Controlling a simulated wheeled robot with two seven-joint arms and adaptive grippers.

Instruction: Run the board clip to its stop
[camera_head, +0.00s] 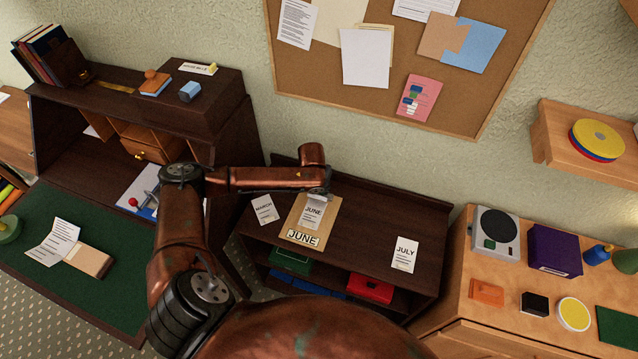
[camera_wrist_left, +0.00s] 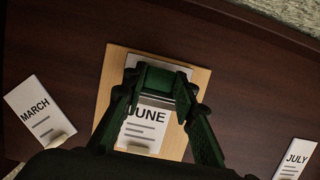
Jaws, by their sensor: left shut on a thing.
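In the left wrist view, the board (camera_wrist_left: 196,85) and JUNE sheet (camera_wrist_left: 148,120) lie below my fingers. My left gripper (camera_head: 318,196) is at the top of the sheet. My right gripper is in neither view.
A MARCH sheet (camera_head: 264,209) lies left of the board and a JULY sheet (camera_head: 405,254) lies to its right. The cabinet top (camera_head: 365,235) is bare between board and JULY. A dark desk (camera_head: 118,98) stands left, a cluttered wooden cabinet (camera_head: 460,290) right.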

